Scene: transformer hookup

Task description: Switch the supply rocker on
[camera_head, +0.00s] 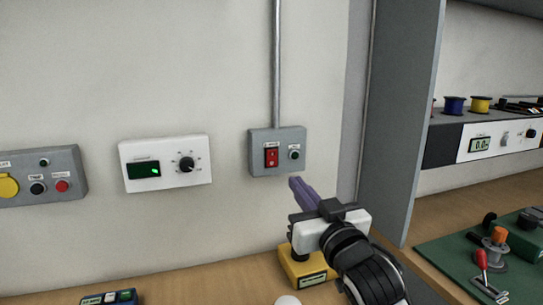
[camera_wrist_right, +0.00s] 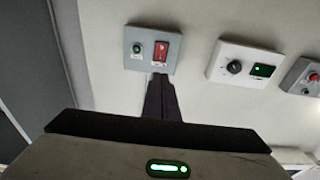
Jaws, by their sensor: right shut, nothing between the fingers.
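The supply rocker (camera_head: 271,157) is a red switch on a small grey box (camera_head: 262,134) fixed to the wall, with a round button or lamp (camera_head: 294,153) to its right. The rocker also shows in the right wrist view (camera_wrist_right: 160,51), where the picture is turned over. My right gripper (camera_head: 294,182) is shut and empty, its fingertips just below and slightly right of the rocker. In the right wrist view the fingertips (camera_wrist_right: 160,78) lie close to the box's edge near the rocker. I cannot tell whether they touch the box. My left gripper is not in view.
A white control panel (camera_head: 165,163) with a green display and a dial is on the wall to the left. A grey box (camera_head: 40,176) with buttons is further left. A yellow box (camera_head: 303,268) stands below my right gripper. A grey cabinet side (camera_head: 402,120) rises at the right.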

